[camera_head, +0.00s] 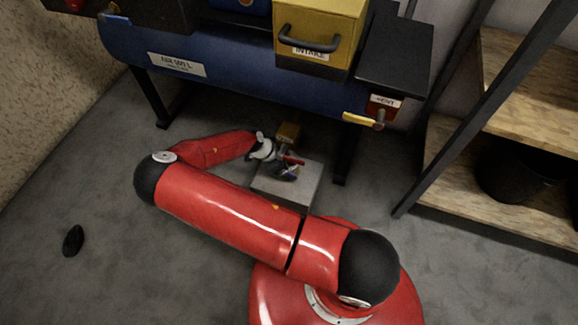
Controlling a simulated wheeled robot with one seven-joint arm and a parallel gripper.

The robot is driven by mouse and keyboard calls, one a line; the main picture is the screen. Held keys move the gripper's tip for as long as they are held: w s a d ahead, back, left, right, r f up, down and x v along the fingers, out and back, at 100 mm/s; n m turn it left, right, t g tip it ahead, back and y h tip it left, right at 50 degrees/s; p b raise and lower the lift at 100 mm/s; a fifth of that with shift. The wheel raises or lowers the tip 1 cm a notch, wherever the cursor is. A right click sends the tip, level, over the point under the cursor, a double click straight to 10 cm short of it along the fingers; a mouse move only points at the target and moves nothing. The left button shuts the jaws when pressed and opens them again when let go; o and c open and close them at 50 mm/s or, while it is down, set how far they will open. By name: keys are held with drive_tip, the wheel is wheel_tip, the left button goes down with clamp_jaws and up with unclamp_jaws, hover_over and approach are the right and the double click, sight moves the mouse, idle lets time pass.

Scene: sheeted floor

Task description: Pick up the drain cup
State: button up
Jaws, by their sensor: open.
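My red arm reaches under the blue tank. My gripper (286,166) is small in view and open, just above the top of a pale grey block (300,187) on the floor. A small bluish-grey thing (288,174) shows at the fingers, over the block; it may be the drain cup, but it is too small to be sure. I cannot tell whether the fingers touch it or stand around it. A yellow-brown fitting (289,132) hangs under the tank, just behind the gripper.
The blue tank (235,75) stands low on dark legs (150,97). A yellow box labelled INTAKE (318,30) sits on it. A wooden shelf (470,185) with a black bin (515,176) stands right. A black oval thing (73,241) lies on clear floor at left.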

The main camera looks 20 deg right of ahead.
drive_tip(key=shift+d+f, duration=0.2)
drive_tip(key=shift+f, duration=0.15)
drive_tip(key=c, duration=1.1)
drive_tip(key=shift+d+r, duration=0.1)
drive_tip(key=shift+r, duration=0.05)
